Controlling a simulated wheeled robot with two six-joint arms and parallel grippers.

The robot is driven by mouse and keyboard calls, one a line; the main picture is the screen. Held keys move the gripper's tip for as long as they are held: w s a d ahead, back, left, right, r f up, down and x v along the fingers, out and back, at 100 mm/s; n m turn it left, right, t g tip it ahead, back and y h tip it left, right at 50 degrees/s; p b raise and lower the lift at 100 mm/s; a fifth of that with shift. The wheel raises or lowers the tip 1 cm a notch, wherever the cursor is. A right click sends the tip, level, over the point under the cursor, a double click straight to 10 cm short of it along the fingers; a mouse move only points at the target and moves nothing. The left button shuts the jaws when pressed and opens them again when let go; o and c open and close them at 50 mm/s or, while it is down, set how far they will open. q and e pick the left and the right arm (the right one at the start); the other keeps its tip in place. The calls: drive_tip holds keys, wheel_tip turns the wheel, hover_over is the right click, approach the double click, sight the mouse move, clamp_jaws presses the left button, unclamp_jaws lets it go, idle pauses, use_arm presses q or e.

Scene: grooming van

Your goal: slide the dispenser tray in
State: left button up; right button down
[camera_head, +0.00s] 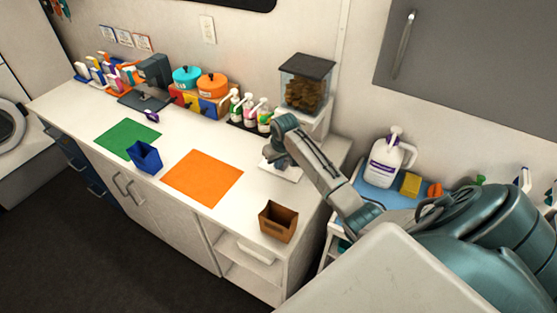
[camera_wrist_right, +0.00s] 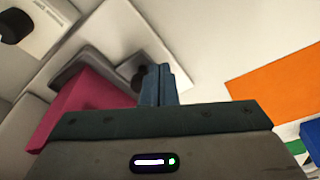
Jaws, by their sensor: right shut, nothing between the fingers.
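The treat dispenser (camera_head: 304,92) stands at the back right of the counter, a clear box of brown pieces under a dark lid on a white base. A white tray-like part (camera_head: 290,175) sticks out low in front of it, partly hidden by my right arm. My right gripper (camera_head: 272,160) is at this part's left side, shut with nothing held; I cannot tell whether it touches. In the right wrist view its closed fingers (camera_wrist_right: 158,85) point towards pale panels and a dark recess, with a pink block (camera_wrist_right: 85,105) beside them. My left gripper is not in view.
An orange mat (camera_head: 203,177) and a green mat (camera_head: 128,139) lie on the white counter, with a blue bin (camera_head: 146,157) between them. A brown box (camera_head: 278,221) stands near the front edge. Pump bottles (camera_head: 249,110) stand left of the dispenser.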

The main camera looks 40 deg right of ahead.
drive_tip(key=shift+w+d+b, duration=0.15)
drive_tip(key=shift+w+d, duration=0.15)
drive_tip(key=shift+d, duration=0.35)
drive_tip(key=shift+w+d+b, duration=0.2)
drive_tip(key=shift+w+d, duration=0.05)
drive_tip(key=shift+d, duration=0.45)
drive_tip(key=shift+w+d+b, duration=0.15)
drive_tip(key=shift+w+d, duration=0.15)
drive_tip(key=shift+d, duration=0.35)
drive_tip(key=shift+s+a+r+p, duration=0.15)
drive_tip(key=shift+s+a+p, duration=0.15)
drive_tip(key=shift+a+p, duration=0.5)
drive_tip(key=shift+s+a+p, duration=0.15)
drive_tip(key=shift+a+p, duration=0.1)
drive_tip(key=shift+p, duration=0.1)
wheel_tip(320, 180, up, 2)
drive_tip(key=shift+r, duration=2.4)
drive_tip(key=shift+f, duration=0.1)
